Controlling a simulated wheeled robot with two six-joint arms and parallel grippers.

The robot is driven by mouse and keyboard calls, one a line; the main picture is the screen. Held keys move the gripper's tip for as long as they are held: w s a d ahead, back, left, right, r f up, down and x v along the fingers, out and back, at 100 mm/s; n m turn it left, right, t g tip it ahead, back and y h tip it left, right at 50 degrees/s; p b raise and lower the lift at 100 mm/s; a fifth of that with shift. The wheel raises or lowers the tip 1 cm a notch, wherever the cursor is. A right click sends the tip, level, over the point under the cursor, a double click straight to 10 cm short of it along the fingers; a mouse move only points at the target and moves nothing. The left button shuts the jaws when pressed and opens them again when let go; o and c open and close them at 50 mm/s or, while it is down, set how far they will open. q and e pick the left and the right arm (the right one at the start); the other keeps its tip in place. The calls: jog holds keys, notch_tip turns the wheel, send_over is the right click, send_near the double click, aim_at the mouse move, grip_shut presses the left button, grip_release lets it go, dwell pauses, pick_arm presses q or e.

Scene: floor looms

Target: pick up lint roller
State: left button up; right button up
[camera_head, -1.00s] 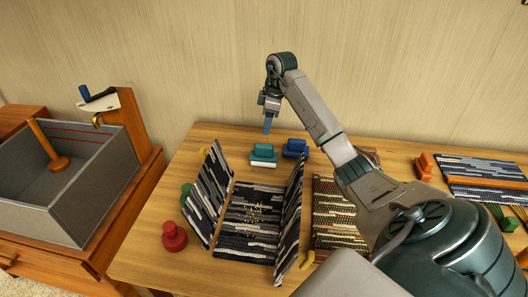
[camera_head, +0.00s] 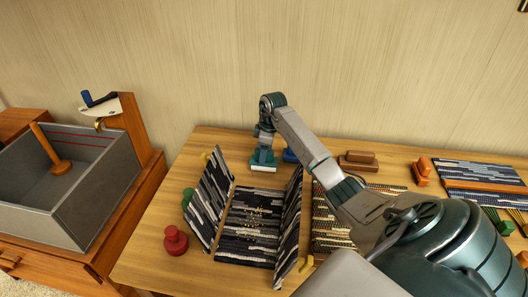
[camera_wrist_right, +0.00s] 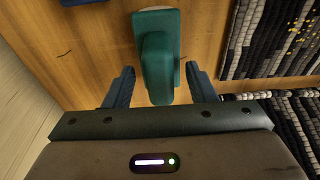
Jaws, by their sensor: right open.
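A teal handled block with a pale underside (camera_head: 263,166) stands on the table behind the folded woven panels. In the right wrist view its raised teal handle (camera_wrist_right: 157,65) points toward me. My right gripper (camera_wrist_right: 159,78) is open, with one blue finger on each side of the handle and gaps on both sides. In the head view my right gripper (camera_head: 264,146) is directly over this block and hides its top. I cannot tell for certain which handled thing is the lint roller. My left gripper is not in view.
A blue handled block (camera_head: 289,155) stands close to the right of the teal one. Striped woven panels (camera_head: 250,220) with yellow specks stand in front. A brown handled block (camera_head: 358,161), an orange one (camera_head: 422,172) and a red knob (camera_head: 175,240) stand around. A grey bin (camera_head: 75,190) is left.

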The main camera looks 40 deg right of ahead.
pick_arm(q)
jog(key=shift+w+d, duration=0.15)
pick_arm(e)
jog(key=shift+c, duration=1.1)
grip_shut()
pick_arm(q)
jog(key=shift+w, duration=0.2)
